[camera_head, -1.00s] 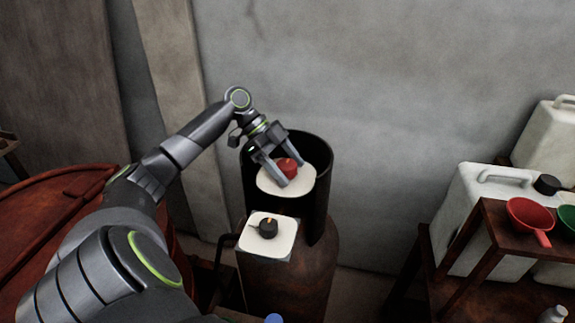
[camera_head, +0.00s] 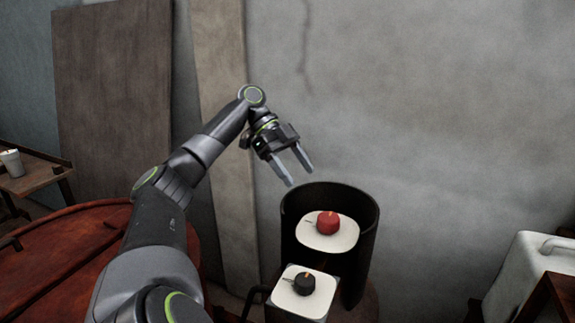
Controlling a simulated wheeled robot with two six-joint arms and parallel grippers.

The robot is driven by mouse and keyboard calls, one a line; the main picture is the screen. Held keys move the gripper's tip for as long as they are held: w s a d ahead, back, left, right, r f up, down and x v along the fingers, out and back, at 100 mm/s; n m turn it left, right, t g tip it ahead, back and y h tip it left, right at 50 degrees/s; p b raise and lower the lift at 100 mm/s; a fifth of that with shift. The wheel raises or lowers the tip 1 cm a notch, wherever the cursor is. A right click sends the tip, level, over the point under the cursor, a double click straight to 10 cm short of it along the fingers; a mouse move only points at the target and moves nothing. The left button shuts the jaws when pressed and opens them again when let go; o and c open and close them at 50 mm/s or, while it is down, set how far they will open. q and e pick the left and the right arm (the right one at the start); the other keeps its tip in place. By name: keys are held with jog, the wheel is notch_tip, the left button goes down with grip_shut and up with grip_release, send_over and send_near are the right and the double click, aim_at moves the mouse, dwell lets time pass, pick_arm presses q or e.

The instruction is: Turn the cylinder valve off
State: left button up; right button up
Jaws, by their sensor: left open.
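The cylinder's red valve knob (camera_head: 328,223) sits on a white plate (camera_head: 347,239) inside a dark, open-fronted collar (camera_head: 371,222). A black knob (camera_head: 305,283) with an orange mark sits on a second white plate (camera_head: 285,299) in front of and below it. My left gripper (camera_head: 300,176) is open and empty, above and to the left of the red knob and apart from it. Most of the cylinder body is hidden below the frame. My right gripper does not show.
A rusty red vat lid (camera_head: 60,255) fills the lower left. A small wooden table (camera_head: 35,178) with a white cup (camera_head: 12,161) stands at the far left. A white jerrycan (camera_head: 520,275) is at the lower right. The grey wall (camera_head: 450,110) stands close behind the collar.

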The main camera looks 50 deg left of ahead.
pick_arm(q)
jog(key=shift+v, duration=1.75)
jog(key=shift+f, duration=0.1)
